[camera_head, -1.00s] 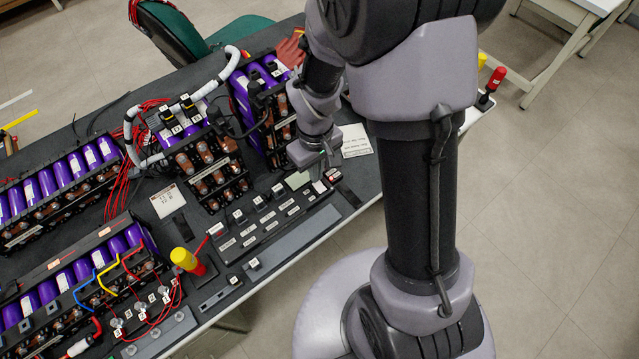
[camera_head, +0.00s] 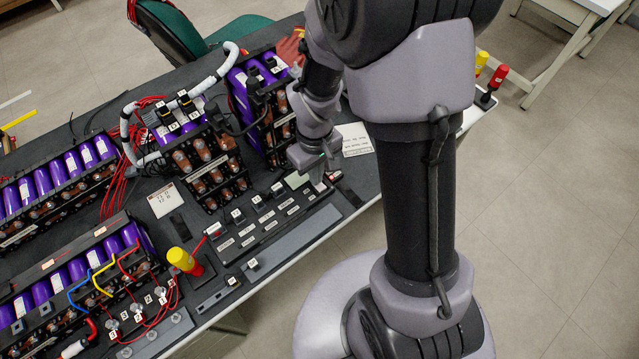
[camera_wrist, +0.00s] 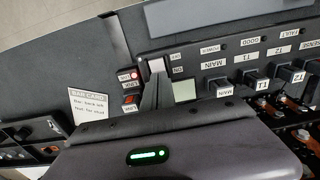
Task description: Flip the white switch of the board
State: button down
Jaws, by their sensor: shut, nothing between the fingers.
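The board (camera_head: 285,222) is a dark panel along the table's near edge with a row of labelled black switches. The white switch (camera_wrist: 156,64) is a small pale block in the wrist view, beside a pale green-grey display (camera_wrist: 185,90). My gripper (camera_wrist: 157,82) is shut and empty, with its fingertips right at the near side of the white switch. I cannot tell whether they touch it. In the head view my gripper (camera_head: 318,178) points down at the board's far right end, partly covering that area.
A printed card (camera_wrist: 89,107) lies at left. Purple battery modules (camera_head: 250,95) stand behind the board.

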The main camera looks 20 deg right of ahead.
notch_tip(320, 180, up, 7)
jog(key=p, duration=0.6)
jog(key=shift+f, duration=0.1)
jog(key=s+a+r+m+t, duration=0.1)
jog(key=s+r, duration=0.3)
jog(key=r, duration=0.4)
jog(key=s+a+r+m+t+y, duration=0.1)
jog(key=s+r+m+t, duration=0.2)
jog(key=r, duration=0.4)
jog(key=s+a+r+m+t+y, duration=0.1)
jog(key=s+a+r+m, duration=0.1)
jog(key=s+r+m, duration=0.2)
notch_tip(320, 180, up, 5)
jog(key=shift+s+f+t, duration=0.15)
jog(key=shift+s+t, duration=0.25)
jog(key=shift+s, duration=0.55)
